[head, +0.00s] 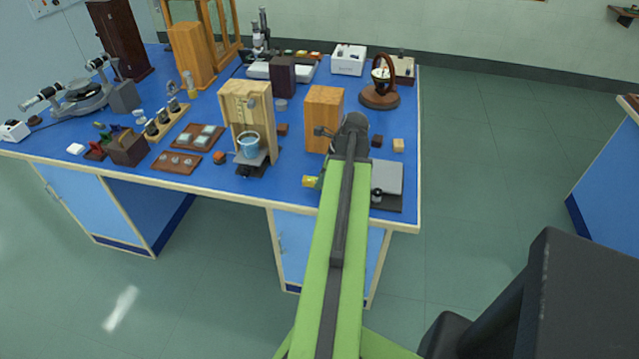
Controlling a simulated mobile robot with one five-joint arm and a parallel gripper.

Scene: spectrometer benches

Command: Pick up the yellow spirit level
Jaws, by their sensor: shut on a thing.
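The yellow spirit level (312,181) shows as a short yellow piece at the left side of my green arm, near the front right of the blue bench. The rest of it is hidden behind the arm. The dark end of my arm with my gripper (350,136) is over the bench, in front of a wooden block. My gripper is shut on the spirit level, but the fingertips are mostly hidden by my arm. I cannot tell whether the level touches the bench top.
A tall wooden block (323,112) is just behind. A grey-topped plate (388,178) lies right of my arm, near the bench corner. Small cubes (398,145) sit behind it.

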